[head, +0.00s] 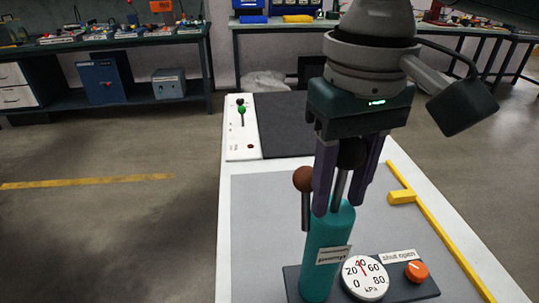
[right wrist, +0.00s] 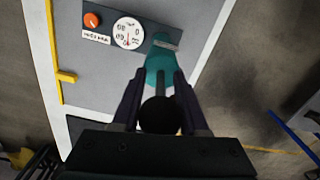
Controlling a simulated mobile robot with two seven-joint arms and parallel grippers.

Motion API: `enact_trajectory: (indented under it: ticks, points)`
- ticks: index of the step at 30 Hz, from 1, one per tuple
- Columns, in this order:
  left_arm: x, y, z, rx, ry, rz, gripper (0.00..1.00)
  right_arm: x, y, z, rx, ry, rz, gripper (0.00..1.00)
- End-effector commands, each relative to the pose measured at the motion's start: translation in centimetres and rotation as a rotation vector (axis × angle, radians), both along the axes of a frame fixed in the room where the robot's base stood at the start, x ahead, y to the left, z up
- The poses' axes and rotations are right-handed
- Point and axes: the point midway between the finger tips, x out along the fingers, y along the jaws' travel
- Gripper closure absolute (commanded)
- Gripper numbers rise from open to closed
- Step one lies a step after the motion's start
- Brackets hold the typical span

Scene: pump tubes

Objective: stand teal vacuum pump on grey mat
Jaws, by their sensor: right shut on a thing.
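The teal vacuum pump (head: 328,250) is an upright, slightly tilted cylinder with a white label and a thin rod rising from its top to a dark knob. My right gripper (head: 350,165) is above it, shut on the knob. The wrist view shows the knob (right wrist: 160,115) between the fingers and the teal body (right wrist: 159,62) beyond. The pump is at the left end of a dark base plate (head: 405,290); I cannot tell whether it touches it. A large grey mat (head: 265,215) covers the white table around it. My left gripper is not in view.
The plate carries a round gauge (head: 365,277) and an orange knob (head: 416,271). A brown ball (head: 304,180) on a rod stands beside the pump. A yellow strip (head: 430,222) runs along the right. A dark panel (head: 284,120) lies at the back. The mat's left part is clear.

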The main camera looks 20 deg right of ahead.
Motion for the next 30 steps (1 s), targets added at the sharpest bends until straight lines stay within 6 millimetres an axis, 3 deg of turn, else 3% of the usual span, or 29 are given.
enact_trajectory:
  ticks: [12,19,20,27,30]
  points:
    - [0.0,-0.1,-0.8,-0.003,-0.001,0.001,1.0,0.0,0.1,-4.8,0.001,-0.001,0.001,1.0]
    - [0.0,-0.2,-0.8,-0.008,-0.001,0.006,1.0,0.0,0.1,-5.0,0.001,-0.002,0.002,1.0]
    - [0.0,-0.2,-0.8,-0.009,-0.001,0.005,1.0,0.0,0.0,-5.1,0.001,-0.001,0.002,0.56]
    - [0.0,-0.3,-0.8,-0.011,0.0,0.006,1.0,0.0,0.0,-5.1,0.001,-0.001,0.001,0.29]
    - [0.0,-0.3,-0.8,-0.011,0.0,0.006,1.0,0.0,0.0,-5.1,0.001,-0.001,0.001,0.27]
